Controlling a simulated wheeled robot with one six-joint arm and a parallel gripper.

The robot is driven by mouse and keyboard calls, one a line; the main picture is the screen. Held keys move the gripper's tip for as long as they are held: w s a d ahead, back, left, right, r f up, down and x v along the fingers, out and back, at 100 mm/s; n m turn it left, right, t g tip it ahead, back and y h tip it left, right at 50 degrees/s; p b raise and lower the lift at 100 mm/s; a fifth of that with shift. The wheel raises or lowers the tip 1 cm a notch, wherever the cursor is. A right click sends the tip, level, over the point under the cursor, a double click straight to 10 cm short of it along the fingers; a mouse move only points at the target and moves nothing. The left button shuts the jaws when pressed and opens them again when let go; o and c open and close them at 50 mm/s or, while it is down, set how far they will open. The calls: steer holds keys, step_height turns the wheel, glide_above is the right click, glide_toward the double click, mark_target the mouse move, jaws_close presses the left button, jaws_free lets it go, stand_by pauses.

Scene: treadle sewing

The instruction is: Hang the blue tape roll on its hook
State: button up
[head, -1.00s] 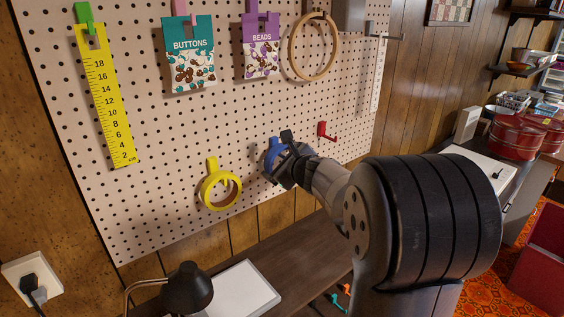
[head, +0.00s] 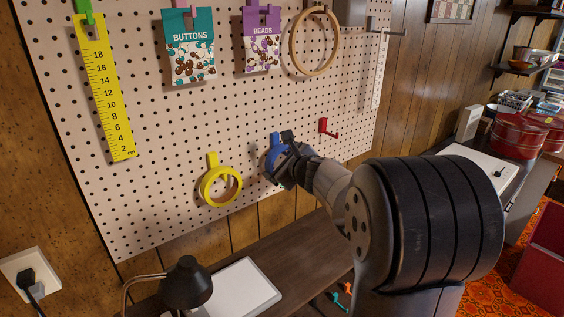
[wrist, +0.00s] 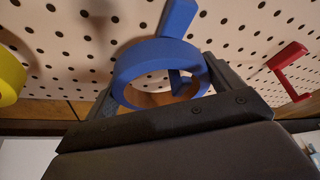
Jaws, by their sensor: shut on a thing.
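The blue tape roll (wrist: 128,65) is between the fingers of my gripper (wrist: 160,95), which is shut on it, close to the pegboard. The blue hook (wrist: 178,16) shows above and partly through the ring in the wrist view. Its lower part appears inside the ring's opening; I cannot tell whether the roll bears on it. In the head view the blue hook (head: 275,137) is just above my gripper (head: 282,164), and the roll is mostly hidden by the fingers.
A yellow tape roll (head: 220,186) hangs on a yellow hook to the left. An empty red hook (head: 328,128) is to the right. A black lamp (head: 186,283) stands below on the dark table (head: 290,251). Button and bead packets hang above.

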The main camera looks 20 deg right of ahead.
steer(key=shift+f, duration=0.15)
steer(key=o, duration=0.8)
steer(key=v, duration=1.1)
steer(key=shift+w, duration=0.15)
steer(key=x, duration=1)
steer(key=shift+w+f, duration=0.15)
steer(key=shift+w, duration=0.2)
stand_by(0.4)
